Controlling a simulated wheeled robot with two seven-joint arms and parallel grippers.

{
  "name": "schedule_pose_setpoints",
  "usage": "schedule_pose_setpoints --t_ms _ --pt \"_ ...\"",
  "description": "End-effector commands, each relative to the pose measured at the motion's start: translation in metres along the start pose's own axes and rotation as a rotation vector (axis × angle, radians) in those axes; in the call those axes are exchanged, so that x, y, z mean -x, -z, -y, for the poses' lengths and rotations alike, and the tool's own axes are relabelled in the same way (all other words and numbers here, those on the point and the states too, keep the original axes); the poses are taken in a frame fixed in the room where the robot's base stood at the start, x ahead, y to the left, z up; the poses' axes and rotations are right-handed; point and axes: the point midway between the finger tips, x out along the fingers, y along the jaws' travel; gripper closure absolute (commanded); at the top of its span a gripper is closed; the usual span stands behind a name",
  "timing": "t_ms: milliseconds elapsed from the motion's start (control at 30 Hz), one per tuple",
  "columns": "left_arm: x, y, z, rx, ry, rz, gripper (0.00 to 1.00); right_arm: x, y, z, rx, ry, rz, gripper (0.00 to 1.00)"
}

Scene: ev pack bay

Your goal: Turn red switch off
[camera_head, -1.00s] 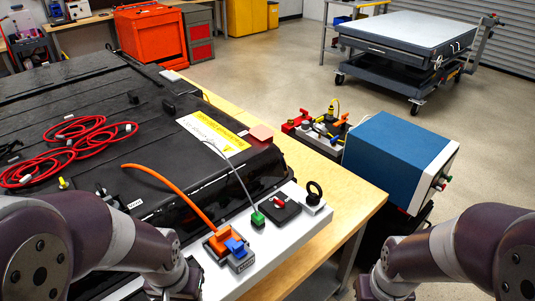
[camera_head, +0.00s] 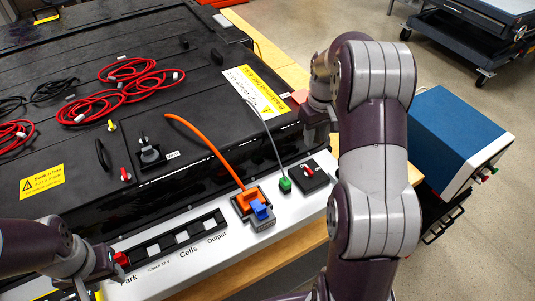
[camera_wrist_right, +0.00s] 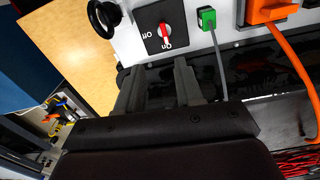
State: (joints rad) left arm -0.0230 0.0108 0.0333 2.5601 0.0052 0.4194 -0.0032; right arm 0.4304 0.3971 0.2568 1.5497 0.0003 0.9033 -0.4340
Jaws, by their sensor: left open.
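The red switch (camera_head: 308,173) is a red rotary handle on a black plate marked On and Off, at the right end of the white panel. In the right wrist view the red switch (camera_wrist_right: 163,33) stands in line with the On mark. My right gripper (camera_head: 318,130) hangs just behind the switch plate, pointing down. In the wrist view my right gripper (camera_wrist_right: 158,68) has its fingers apart and empty, their tips short of the plate. My left gripper (camera_head: 105,265) is open beside a small red part (camera_head: 121,258) near the Park label; contact is unclear.
A green plug (camera_head: 285,184) with a grey cable and an orange plug (camera_head: 247,198) with a blue latch sit beside the switch. A black ring (camera_wrist_right: 104,17) stands on its other side. The black battery pack (camera_head: 90,80) with red cables fills the left.

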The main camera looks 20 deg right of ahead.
Motion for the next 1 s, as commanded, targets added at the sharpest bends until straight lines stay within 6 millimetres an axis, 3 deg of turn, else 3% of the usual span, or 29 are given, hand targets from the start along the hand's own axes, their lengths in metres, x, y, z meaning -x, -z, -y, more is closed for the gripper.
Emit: schedule_pose_setpoints --t_ms 167,300,400,700,1000 --pt "-0.004 0.0 0.0 0.0 0.0 0.0 0.57 0.0 -0.005 0.002 0.086 0.017 0.034 0.64" --pt "-0.018 -0.002 0.0 0.0 0.0 0.0 0.57 -0.028 -0.006 0.003 0.091 0.017 0.034 0.64" --pt "-0.004 0.0 0.0 0.0 0.0 0.0 0.57 -0.046 -0.007 0.004 0.091 0.02 0.039 0.64" --pt "0.008 0.001 0.0 0.0 0.0 0.0 0.57 -0.109 -0.008 0.004 0.09 0.017 0.033 0.64" --pt "0.009 0.001 0.0 0.0 0.0 0.0 0.57 -0.122 -0.008 0.004 0.089 0.015 0.03 0.64"
